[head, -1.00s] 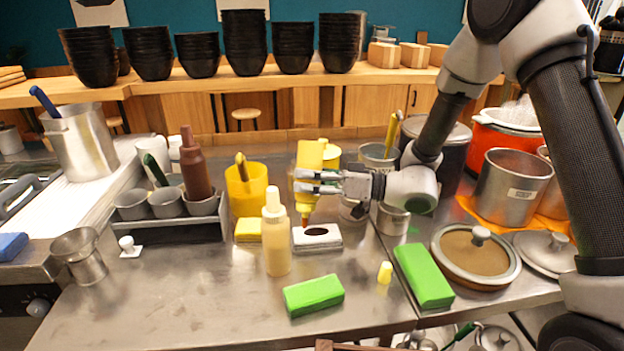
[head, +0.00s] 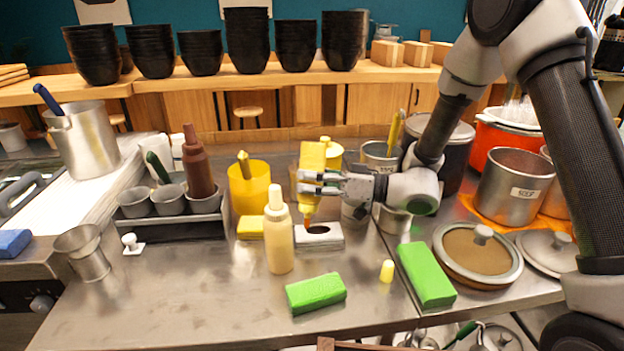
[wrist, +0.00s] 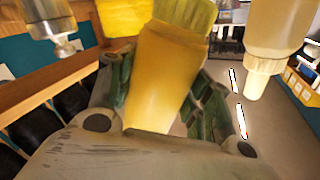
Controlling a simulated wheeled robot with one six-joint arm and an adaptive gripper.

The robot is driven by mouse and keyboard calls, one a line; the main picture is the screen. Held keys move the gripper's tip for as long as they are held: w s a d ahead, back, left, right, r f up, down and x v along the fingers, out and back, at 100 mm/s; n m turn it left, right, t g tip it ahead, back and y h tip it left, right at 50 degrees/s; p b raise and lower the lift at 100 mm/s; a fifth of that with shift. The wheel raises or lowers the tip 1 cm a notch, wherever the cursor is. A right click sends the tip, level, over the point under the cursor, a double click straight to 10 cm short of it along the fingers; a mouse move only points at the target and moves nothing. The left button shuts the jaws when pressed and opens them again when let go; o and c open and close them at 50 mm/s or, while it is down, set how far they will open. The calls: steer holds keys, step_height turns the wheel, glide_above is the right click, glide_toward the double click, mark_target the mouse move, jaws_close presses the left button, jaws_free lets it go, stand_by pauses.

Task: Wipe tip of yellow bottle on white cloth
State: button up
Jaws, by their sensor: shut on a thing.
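My gripper (head: 310,183) is shut on the yellow bottle (head: 312,157). The bottle is held upside down, with its orange-brown tip pointing down. The bottle also fills the middle of the wrist view (wrist: 166,75). The white cloth (head: 330,243) lies folded on the steel counter just below the tip, with a dark brown patch on top. The tip is at the left part of the cloth, beside the dark patch. I cannot tell whether it touches the cloth.
A cream bottle (head: 279,245) stands in front of the cloth. A yellow container (head: 249,190) is behind left. Green blocks (head: 316,293) lie nearer the front. Pots (head: 514,185) and a lidded pan (head: 470,262) stand at right.

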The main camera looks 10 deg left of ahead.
steer(key=shift+f, duration=0.6)
stand_by(0.9)
steer(key=shift+w+d, duration=0.2)
steer(key=shift+d, duration=0.65)
steer(key=shift+w+d, duration=0.25)
steer(key=shift+d, duration=0.6)
steer(key=shift+w+d, duration=0.2)
steer(key=shift+d, duration=0.65)
steer(key=shift+r, duration=3.05)
